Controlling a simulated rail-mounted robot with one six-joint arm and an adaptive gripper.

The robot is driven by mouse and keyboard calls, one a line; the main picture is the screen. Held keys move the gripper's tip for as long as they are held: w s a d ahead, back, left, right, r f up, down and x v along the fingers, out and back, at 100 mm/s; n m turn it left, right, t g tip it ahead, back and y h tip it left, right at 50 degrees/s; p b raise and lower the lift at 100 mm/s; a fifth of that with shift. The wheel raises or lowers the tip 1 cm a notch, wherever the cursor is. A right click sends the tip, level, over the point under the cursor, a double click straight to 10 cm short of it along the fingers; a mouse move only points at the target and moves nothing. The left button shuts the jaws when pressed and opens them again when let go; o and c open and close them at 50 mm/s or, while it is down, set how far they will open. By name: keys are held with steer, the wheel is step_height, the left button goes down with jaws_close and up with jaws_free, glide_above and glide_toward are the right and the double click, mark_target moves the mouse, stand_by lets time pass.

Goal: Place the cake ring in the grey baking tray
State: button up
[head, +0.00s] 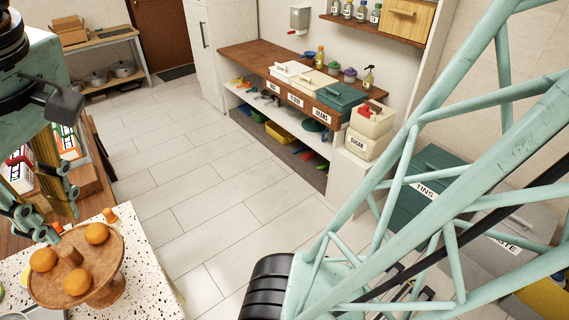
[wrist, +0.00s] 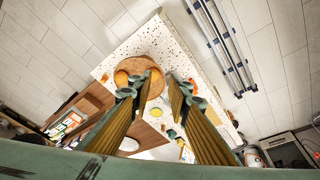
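My gripper (wrist: 160,88) is open, with its two brass-coloured fingers apart and nothing seen between them. In the head view my gripper (head: 56,185) is at the left edge, above and behind a wooden cake stand. I cannot clearly make out the cake ring or the grey baking tray in either view. Small items on the worktop near the fingers are too small or cut off to tell.
The round wooden cake stand (head: 102,262) holds orange balls on a white speckled worktop (head: 143,279); the stand also shows in the wrist view (wrist: 139,66). A shelf unit (head: 233,53) with labelled boxes stands across the room. The tiled floor between is clear.

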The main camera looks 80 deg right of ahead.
steer(key=s+d+m, duration=0.1)
steer(key=s, duration=0.7)
steer(key=shift+s+d+m, duration=0.3)
steer(key=shift+d+m, duration=0.1)
steer(key=shift+f, duration=0.1)
step_height(320, 180, down, 11)
steer(key=b, duration=1.1)
steer(key=shift+t, duration=0.3)
stand_by(0.6)
